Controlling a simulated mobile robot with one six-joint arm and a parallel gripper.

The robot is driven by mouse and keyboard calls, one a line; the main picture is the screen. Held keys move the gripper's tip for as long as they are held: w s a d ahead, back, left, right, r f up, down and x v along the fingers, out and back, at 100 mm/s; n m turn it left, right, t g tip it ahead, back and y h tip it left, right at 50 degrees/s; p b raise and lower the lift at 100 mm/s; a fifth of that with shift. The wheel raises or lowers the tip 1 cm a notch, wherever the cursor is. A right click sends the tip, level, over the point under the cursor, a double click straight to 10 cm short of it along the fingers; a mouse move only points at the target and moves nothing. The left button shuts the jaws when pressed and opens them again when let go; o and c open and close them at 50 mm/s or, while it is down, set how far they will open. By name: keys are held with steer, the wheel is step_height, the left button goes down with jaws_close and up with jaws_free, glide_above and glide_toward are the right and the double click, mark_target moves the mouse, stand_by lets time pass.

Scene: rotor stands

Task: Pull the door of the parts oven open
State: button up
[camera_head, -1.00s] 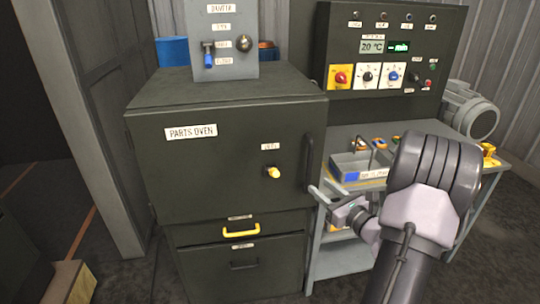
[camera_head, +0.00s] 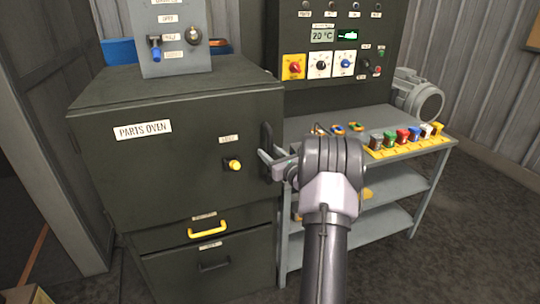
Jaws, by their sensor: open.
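The parts oven (camera_head: 180,120) is a dark green-grey box at the left, with a white "PARTS OVEN" label. Its front door (camera_head: 165,175) looks shut. The door handle (camera_head: 266,138) is a dark upright bar at the door's right edge. My gripper (camera_head: 267,164) is open at the handle's lower part, its light fingers pointing left toward it. I cannot tell whether the handle is between the fingers or touched by them. The fingers partly hide the handle's lower end.
A yellow knob (camera_head: 234,165) sticks out of the door. A yellow drawer handle (camera_head: 208,229) is below. A grey bench (camera_head: 400,185) with several coloured parts stands to the right, under a control panel (camera_head: 340,45). Dark floor (camera_head: 460,240) is clear at right.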

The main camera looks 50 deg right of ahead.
jaws_close()
stand_by(1.4)
